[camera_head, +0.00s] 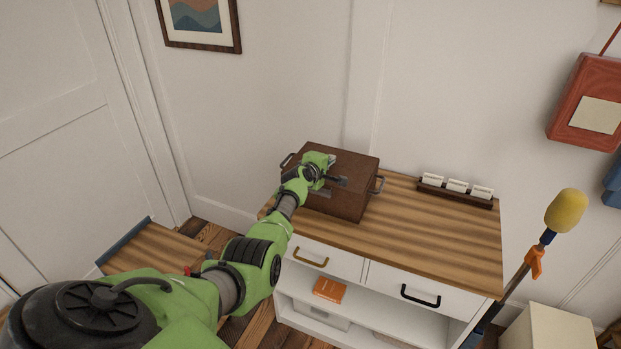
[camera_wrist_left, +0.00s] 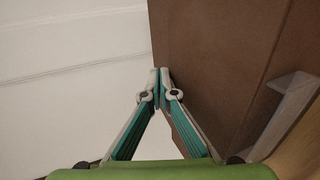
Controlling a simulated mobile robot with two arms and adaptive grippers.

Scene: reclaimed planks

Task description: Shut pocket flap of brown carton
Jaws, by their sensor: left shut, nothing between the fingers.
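The brown carton (camera_head: 349,204) stands on the wooden top of a white cabinet, with a metal handle at each end. My left gripper (camera_head: 336,181) is over the carton's top, and the arm hides part of the lid. In the left wrist view the fingers of my left gripper (camera_wrist_left: 160,73) meet at their tips with nothing between them. They are beside the edge of a broad brown face of the carton (camera_wrist_left: 215,50); whether they touch it I cannot tell. I cannot make out the pocket flap clearly. My right gripper is not in view.
The cabinet top (camera_head: 430,238) is clear right of the carton, apart from a dark card rack (camera_head: 455,195) at the back. A yellow-headed pole (camera_head: 566,212) stands to the right. A red box (camera_head: 588,100) hangs on the wall. An orange book (camera_head: 329,290) lies on the shelf.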

